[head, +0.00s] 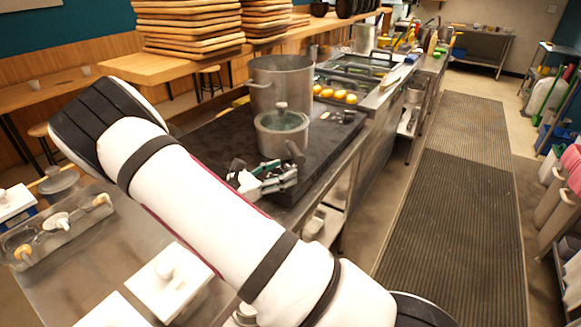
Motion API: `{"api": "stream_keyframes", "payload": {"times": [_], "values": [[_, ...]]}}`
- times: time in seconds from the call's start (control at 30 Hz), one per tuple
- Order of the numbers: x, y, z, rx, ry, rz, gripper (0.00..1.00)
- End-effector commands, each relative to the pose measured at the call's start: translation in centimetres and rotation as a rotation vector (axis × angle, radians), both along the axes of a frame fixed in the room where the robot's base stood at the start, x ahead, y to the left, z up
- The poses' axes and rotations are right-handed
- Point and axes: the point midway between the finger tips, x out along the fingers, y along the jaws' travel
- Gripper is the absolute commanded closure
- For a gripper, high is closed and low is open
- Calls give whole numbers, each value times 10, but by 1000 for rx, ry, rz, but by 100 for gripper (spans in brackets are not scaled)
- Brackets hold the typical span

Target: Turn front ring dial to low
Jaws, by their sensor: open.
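My gripper (287,179) is open and empty, low over the near right part of the black cooktop (215,143). Its fingers point right, toward the cooktop's front edge, just in front of a lidded steel pot (281,137). A larger steel pot (280,82) stands behind it. I cannot make out the front ring dial or its setting; my gripper and arm cover part of the front edge. I cannot tell whether the gripper touches anything. A dark handle shows at the lidded pot's near right side, close above the fingers.
Stacked wooden boards (190,25) lie on a wooden shelf (165,67) behind. Yellow-orange produce (337,95) lies on the counter beyond the pots. White lidded containers (168,279) stand at the near left. The floor mat (450,190) at right is clear.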

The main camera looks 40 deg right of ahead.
Motion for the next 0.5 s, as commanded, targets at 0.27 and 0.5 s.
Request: {"api": "stream_keyframes", "payload": {"times": [0.27, 0.5], "values": [[-1, -30, 0, 0, 0, 0, 45], [-1, -34, 0, 1, 0, 1, 45]]}}
